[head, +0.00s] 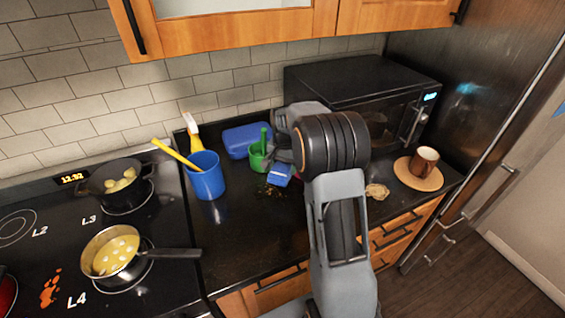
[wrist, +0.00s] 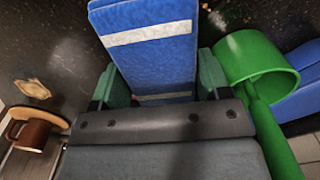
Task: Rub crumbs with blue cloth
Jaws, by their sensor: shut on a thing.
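The blue cloth (wrist: 155,65) has a white stripe and sits between the fingers of my gripper (wrist: 165,90) in the wrist view. My gripper is shut on it. In the head view the blue cloth (head: 280,174) shows below my gripper, low over the dark counter; I cannot tell if it touches. The crumbs (head: 268,190) are small specks on the counter, just in front of and left of the cloth. In the wrist view some specks (wrist: 238,14) show at the top, beyond the cloth.
A green cup (head: 257,158) with a handle-like piece stands close left of my gripper. A blue box (head: 245,140) lies behind it. A blue cup (head: 206,177) with utensils stands left. A microwave (head: 360,88) is behind. A brown mug (head: 424,160) stands on a round board at right.

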